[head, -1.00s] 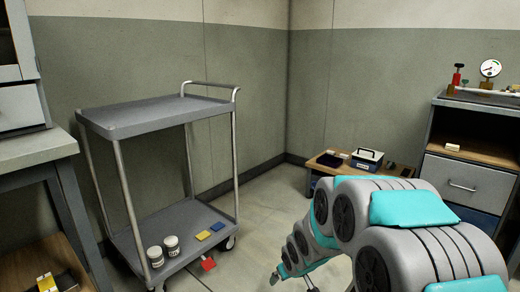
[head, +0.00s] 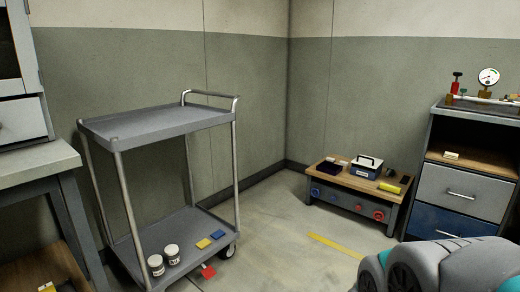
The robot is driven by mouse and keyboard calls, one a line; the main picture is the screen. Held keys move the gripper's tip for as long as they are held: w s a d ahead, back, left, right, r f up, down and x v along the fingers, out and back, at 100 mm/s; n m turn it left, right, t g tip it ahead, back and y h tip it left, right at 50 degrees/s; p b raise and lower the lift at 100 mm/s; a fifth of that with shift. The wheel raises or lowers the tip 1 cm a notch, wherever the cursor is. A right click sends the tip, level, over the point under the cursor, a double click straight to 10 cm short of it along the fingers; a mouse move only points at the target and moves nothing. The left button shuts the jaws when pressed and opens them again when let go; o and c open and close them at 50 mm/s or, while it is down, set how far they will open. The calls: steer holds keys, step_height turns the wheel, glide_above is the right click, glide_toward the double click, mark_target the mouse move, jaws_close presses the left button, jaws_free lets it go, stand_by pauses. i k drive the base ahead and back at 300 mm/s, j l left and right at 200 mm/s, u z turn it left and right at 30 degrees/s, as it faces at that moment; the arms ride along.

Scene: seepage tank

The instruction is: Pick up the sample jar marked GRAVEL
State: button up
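Two small white jars stand upright side by side on the lower shelf of the grey cart (head: 128,243) at the left. One is the left jar (head: 156,265); the other is the right jar (head: 172,254), slightly farther back. Both have pale lids and dark marks on their sides. The writing is too small to read, so I cannot tell which is marked GRAVEL. My gripper is out of the picture; only rounded links of my arm show at the bottom right, well away from the jars.
A yellow block (head: 203,244) and a blue block (head: 217,234) lie beside the jars. A low wooden bench (head: 350,180) stands at the back. Open floor lies between.

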mark_target(155, 264)
steer(key=i+j, duration=0.45)
steer(key=j, duration=0.15)
steer(key=i+j, duration=0.4)
steer(key=j, duration=0.15)
